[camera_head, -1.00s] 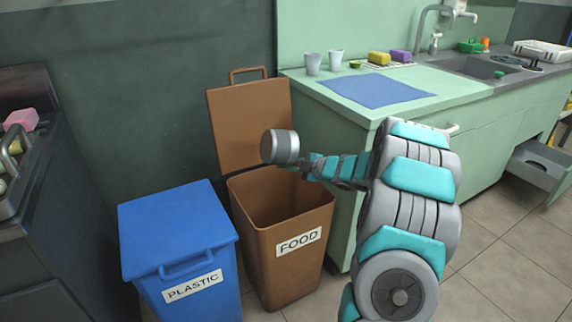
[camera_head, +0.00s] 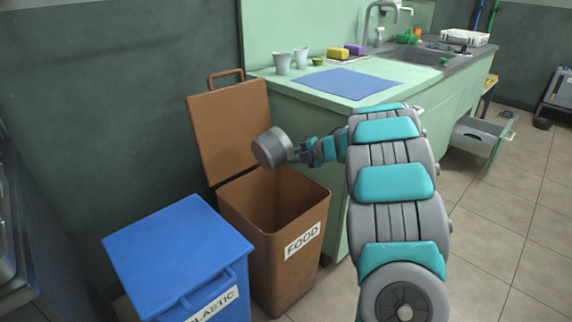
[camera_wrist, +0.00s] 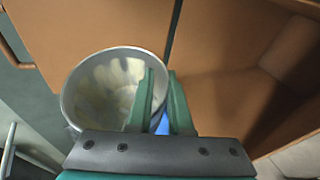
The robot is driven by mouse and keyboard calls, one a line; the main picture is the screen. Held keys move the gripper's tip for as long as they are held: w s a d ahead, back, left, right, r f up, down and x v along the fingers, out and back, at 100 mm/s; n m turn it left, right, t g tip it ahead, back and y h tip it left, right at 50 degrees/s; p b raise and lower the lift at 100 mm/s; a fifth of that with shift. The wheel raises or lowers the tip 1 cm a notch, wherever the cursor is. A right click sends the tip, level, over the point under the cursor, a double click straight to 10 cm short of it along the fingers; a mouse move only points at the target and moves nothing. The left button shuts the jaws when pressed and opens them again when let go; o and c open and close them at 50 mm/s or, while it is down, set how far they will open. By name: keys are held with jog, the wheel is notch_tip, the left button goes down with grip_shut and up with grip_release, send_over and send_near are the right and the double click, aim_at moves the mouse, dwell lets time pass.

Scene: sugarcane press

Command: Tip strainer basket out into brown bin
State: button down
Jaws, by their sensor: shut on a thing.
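The strainer basket (camera_head: 270,148) is a grey metal cylinder held tilted above the opening of the brown bin. My gripper (camera_wrist: 163,92) is shut on the basket's side wall, with its green fingers at the rim. In the wrist view the basket's round mouth (camera_wrist: 92,92) faces the camera. Pale patches show inside, but I cannot tell whether they are contents or reflections. The brown bin (camera_head: 272,270) is labelled FOOD, and its lid (camera_head: 232,125) stands open at the back. The visible inside of the bin shows no clear contents.
A blue bin (camera_head: 180,250) labelled PLASTIC, lid closed, stands left of the brown bin. A green counter (camera_head: 300,95) is close behind and right, with cups, a blue mat (camera_head: 345,80) and sponges. An open drawer (camera_head: 478,135) juts out farther right.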

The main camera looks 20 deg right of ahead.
aim_at(287, 138)
jog(key=n+h+b, duration=0.1)
jog(key=b, duration=0.1)
jog(key=shift+d+b, duration=0.3)
jog(key=shift+b, duration=0.1)
jog(key=r+n+h+b, duration=0.1)
jog(key=b, duration=0.2)
jog(key=r+n+h+b, duration=0.1)
jog(key=h+b, duration=0.1)
jog(key=b, duration=0.1)
jog(key=shift+w+d+r+n+t+h+b, duration=0.15)
jog(key=shift+d+r+n+t+h+b, duration=0.15)
jog(key=shift+d+n, duration=0.1)
jog(key=shift+a+r+n+h+b, duration=0.1)
jog(key=shift+r+n+h+b, duration=0.2)
jog(key=shift+b, duration=0.05)
jog(key=shift+r+n+t+h+b, duration=0.3)
jog(key=shift+r+n+h+b, duration=0.4)
jog(key=shift+b, duration=0.5)
jog(key=shift+a+r+n+t+h+b, duration=0.3)
jog(key=shift+n+h+b, duration=0.4)
jog(key=shift+b, duration=0.55)
jog(key=shift+a+r+n+t+h+b, duration=0.2)
jog(key=shift+r+n+t+h+b, duration=0.3)
jog(key=shift+r+h+b, duration=0.45)
jog(key=shift+f, duration=0.15)
jog(key=shift+s, duration=0.25)
